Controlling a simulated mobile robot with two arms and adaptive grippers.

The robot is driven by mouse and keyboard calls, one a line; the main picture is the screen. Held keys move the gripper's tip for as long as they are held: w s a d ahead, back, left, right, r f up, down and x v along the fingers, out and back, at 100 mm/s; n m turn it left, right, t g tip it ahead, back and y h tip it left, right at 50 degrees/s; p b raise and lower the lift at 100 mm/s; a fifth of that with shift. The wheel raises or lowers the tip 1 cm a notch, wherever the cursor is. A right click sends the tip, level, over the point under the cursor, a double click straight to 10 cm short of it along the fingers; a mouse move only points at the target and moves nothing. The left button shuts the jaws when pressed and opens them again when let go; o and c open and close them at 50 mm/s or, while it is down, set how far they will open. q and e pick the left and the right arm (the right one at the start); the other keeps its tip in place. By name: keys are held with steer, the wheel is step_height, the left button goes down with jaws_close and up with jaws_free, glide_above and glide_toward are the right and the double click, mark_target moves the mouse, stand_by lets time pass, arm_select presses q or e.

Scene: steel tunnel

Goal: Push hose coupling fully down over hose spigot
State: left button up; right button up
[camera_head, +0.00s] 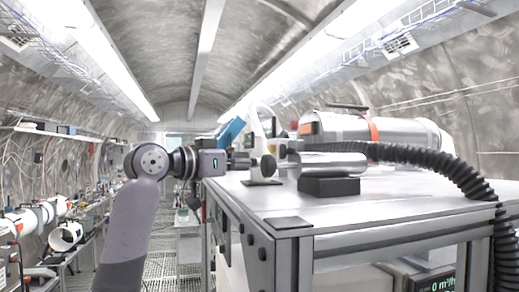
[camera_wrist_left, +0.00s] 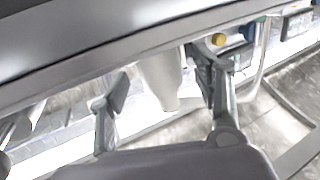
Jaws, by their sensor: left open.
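A black corrugated hose (camera_head: 420,158) comes over the bench from the right and ends at a silver cylinder (camera_head: 333,160), which looks like the hose coupling. This cylinder lies level on a black block (camera_head: 329,187). Left of it is a small upright stand with a dark round part (camera_head: 267,166); I cannot tell for sure whether this is the spigot. My left gripper (camera_head: 240,160) is just left of that stand, at the bench's left edge. In the left wrist view its two fingers (camera_wrist_left: 163,98) are spread apart, with nothing visibly held. My right gripper is out of view.
The metal bench top (camera_head: 400,197) is clear at the front right. A large silver tank with an orange band (camera_head: 374,130) lies behind the hose. A blue object (camera_head: 231,132) stands behind my gripper. Cluttered shelves (camera_head: 62,215) line the left wall.

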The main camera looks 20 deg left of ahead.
arm_select(q)
steer(key=p+x, duration=0.1)
steer(key=x, duration=0.1)
steer(key=shift+w+d, duration=0.15)
steer(key=shift+w, duration=0.1)
steer(key=shift+w+d+f, duration=0.1)
steer(key=shift+w+d, duration=0.2)
steer(key=shift+s+a, duration=0.1)
steer(key=shift+c, duration=0.9)
steer(key=c, duration=1.1)
